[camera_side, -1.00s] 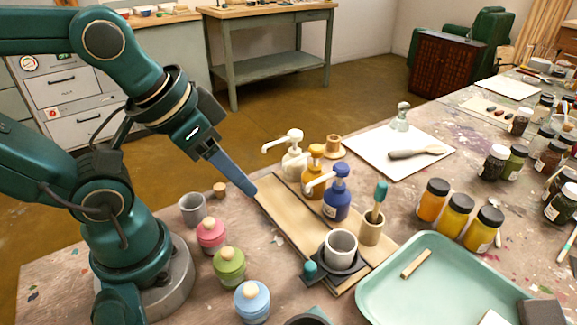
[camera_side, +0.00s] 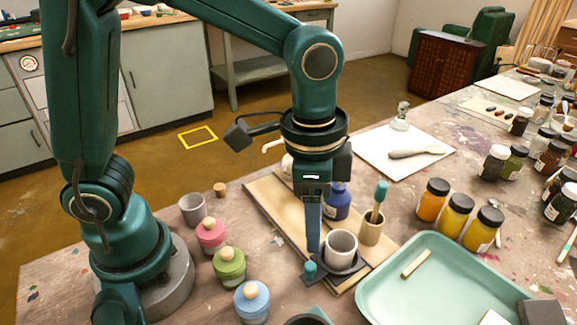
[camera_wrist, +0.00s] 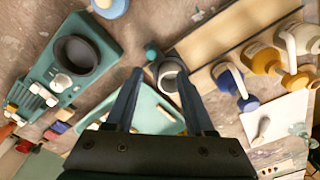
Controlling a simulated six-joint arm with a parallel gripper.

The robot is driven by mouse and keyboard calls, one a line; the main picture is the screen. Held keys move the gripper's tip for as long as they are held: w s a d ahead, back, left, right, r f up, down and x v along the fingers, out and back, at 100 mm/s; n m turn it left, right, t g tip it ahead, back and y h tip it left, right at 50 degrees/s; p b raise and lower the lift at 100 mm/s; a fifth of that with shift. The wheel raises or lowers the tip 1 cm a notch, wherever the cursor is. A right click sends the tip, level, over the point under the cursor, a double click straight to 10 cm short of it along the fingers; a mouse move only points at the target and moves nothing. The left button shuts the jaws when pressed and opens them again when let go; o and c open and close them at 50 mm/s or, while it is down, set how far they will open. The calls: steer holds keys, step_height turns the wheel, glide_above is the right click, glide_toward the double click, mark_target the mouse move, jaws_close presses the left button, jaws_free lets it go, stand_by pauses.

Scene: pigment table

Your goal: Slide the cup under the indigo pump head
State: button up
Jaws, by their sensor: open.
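The cup (camera_side: 341,246) is pale grey and stands upright in a dark carriage (camera_side: 350,268) near the front end of a wooden rail board (camera_side: 270,205). A teal knob (camera_side: 310,268) sits on the carriage's left side; cup (camera_wrist: 169,77) and knob (camera_wrist: 152,50) also show in the wrist view. The indigo pump bottle (camera_side: 337,203) stands farther back beside the rail, partly behind my gripper; its pump head is hidden in the side view. My gripper (camera_side: 313,249) points down just above the knob. In the wrist view its fingers (camera_wrist: 160,74) are apart and empty.
A wooden pot (camera_side: 371,229) with a teal-handled tool stands right of the cup. A green tray (camera_side: 440,285) lies front right. Yellow (camera_wrist: 263,60) and white (camera_wrist: 298,40) pump bottles stand beyond the indigo one. Pink, green and blue jars (camera_side: 252,303) stand left.

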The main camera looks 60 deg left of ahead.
mark_target(311, 265)
steer(key=f, duration=0.1)
steer(key=s+d+f, duration=0.1)
steer(key=shift+f+m+g, duration=0.3)
steer(key=shift+f+g, duration=0.05)
steer(key=shift+g, duration=0.05)
steer(key=shift+f, duration=2.15)
jaws_close()
steer(key=shift+r, duration=0.1)
